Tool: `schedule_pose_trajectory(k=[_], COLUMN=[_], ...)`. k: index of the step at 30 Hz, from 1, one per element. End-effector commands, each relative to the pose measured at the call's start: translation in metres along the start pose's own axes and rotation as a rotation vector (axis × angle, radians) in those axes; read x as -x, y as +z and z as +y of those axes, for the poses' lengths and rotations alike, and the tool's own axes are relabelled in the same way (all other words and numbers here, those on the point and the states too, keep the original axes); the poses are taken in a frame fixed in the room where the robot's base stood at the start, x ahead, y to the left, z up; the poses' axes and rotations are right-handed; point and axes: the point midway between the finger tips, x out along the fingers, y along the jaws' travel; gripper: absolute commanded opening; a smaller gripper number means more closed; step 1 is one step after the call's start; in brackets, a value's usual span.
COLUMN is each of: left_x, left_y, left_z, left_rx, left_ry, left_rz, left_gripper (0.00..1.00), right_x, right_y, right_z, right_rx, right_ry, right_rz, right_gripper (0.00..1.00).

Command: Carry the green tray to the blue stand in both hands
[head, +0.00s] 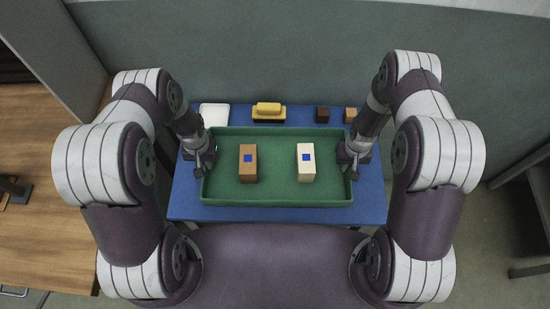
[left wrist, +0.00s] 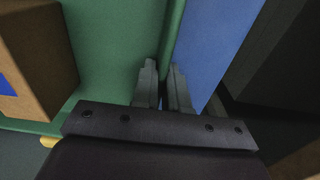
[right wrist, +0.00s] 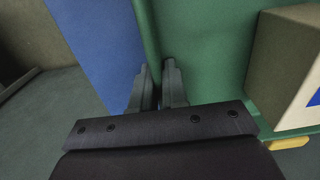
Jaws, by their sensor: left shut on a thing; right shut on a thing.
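The green tray (head: 277,203) lies over the blue stand (head: 350,213) in the head view and looks level. I cannot tell whether it touches the stand's top. In the left wrist view the fingers (left wrist: 163,88) straddle the wall; the right wrist view shows the fingers (right wrist: 156,88) doing the same.
Along the stand's back edge are a white dish (head: 215,114), a yellow brush-like thing (head: 268,111), a dark cube (head: 322,114) and a brown cube (head: 350,115). A grey-green wall (head: 300,60) is behind. A wooden table (head: 50,220) stands at the left.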

Motion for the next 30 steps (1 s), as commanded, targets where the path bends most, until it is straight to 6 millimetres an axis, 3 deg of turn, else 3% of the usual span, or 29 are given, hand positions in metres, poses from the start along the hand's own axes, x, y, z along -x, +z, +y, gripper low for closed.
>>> schedule_pose_trajectory(k=[17,30], left_x=[-0.005,-0.050], left_y=[-0.001,-0.001], left_z=[0.001,0.001], left_rx=[0.000,-0.001], left_ry=[0.000,0.000], left_rz=[0.001,0.001], left_gripper=[0.00,0.00], right_x=[-0.005,-0.050], right_y=[-0.001,-0.001], right_z=[-0.001,-0.001], right_rx=[0.002,0.002], right_ry=[0.000,0.000], right_rz=[0.001,0.001], right_gripper=[0.00,0.00])
